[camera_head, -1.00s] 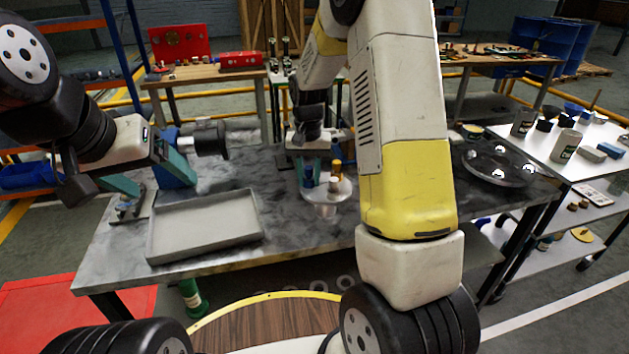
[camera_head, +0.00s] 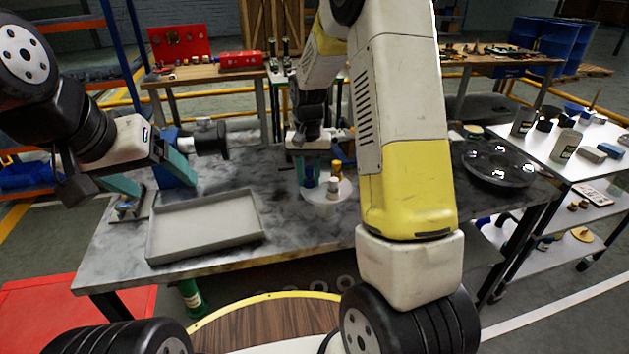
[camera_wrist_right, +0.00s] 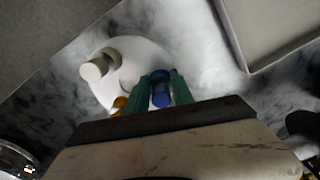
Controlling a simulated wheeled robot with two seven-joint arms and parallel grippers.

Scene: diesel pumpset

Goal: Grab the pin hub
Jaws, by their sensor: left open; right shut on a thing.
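The pin hub, a pale round disc (camera_head: 318,213) with short upright pins, is on or just above the grey marbled table, in front of my right gripper (camera_head: 312,174). Its blue pin (camera_wrist_right: 160,88) is between my right gripper's teal fingers (camera_wrist_right: 162,90), which are shut on it. A white pin (camera_wrist_right: 96,68) stands on the disc to the left, and an orange-yellow pin (camera_wrist_right: 119,104) is partly hidden by my gripper. My left gripper (camera_head: 150,180) is open and empty, left of the hub over the table's left end.
A shallow grey tray (camera_head: 205,228) lies left of the hub. A small metal fixture (camera_head: 128,206) is beneath my left gripper. A dark round plate (camera_head: 497,163) sits at the table's right. The table between tray and hub is clear.

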